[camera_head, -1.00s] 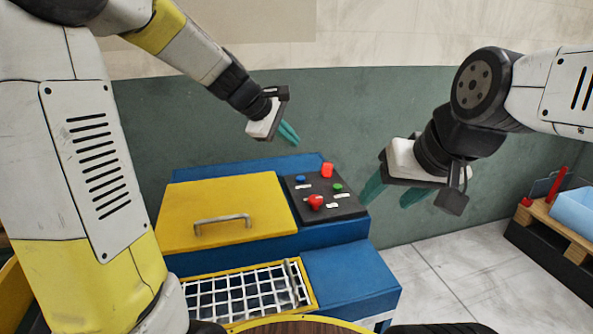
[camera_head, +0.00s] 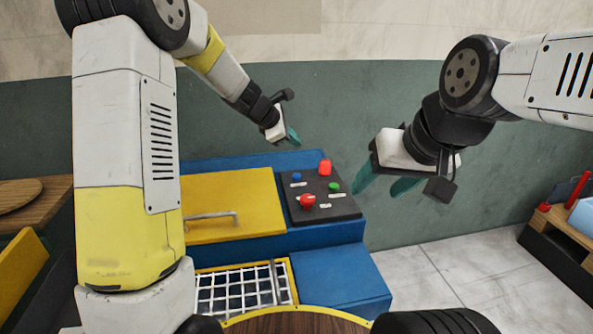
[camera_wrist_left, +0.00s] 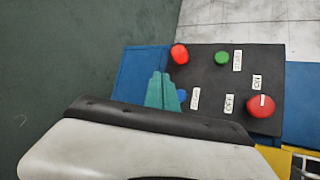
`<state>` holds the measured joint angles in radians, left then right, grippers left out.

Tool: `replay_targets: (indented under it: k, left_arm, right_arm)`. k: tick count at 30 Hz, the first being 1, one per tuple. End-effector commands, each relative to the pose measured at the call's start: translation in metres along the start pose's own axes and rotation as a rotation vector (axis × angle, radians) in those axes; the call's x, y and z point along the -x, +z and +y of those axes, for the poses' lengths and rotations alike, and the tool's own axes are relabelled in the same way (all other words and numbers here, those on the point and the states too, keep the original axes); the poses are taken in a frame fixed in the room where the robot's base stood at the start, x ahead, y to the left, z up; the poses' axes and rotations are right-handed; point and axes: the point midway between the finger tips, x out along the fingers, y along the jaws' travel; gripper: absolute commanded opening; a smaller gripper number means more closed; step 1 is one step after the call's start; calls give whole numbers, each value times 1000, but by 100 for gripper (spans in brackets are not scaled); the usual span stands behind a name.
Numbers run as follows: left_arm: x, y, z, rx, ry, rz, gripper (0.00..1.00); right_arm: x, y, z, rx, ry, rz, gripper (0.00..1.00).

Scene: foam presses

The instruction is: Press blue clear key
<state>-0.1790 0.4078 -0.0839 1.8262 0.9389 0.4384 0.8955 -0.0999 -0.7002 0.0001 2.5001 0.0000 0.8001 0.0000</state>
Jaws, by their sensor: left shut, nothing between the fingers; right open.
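The blue key (camera_head: 296,177) is a small round button at the far left of the black control panel (camera_head: 330,211). In the left wrist view the blue key (camera_wrist_left: 182,96) shows partly, beside the teal fingertips. A small white label lies next to it. My left gripper (camera_head: 293,136) is shut and empty, with its fingers pointing down above the far side of the panel, near the blue key. In the left wrist view the left gripper (camera_wrist_left: 161,88) overlaps the key's edge; I cannot tell whether it touches. My right gripper (camera_head: 381,186) is open and empty, right of the panel.
The panel also has a red lamp-like block (camera_head: 325,167), a green button (camera_head: 334,186) and a red knob (camera_head: 307,200). A yellow lid with a handle (camera_head: 212,215) is left of it. A white grid (camera_head: 240,287) lies in front. A green wall stands behind.

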Motion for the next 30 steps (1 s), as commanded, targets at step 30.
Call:
replay_targets:
  k: [30]
  left_arm:
    - [-60, -44, -44, 0, -1, 1, 0]
  right_arm:
    - [0, 0, 0, 0, 0, 0, 59]
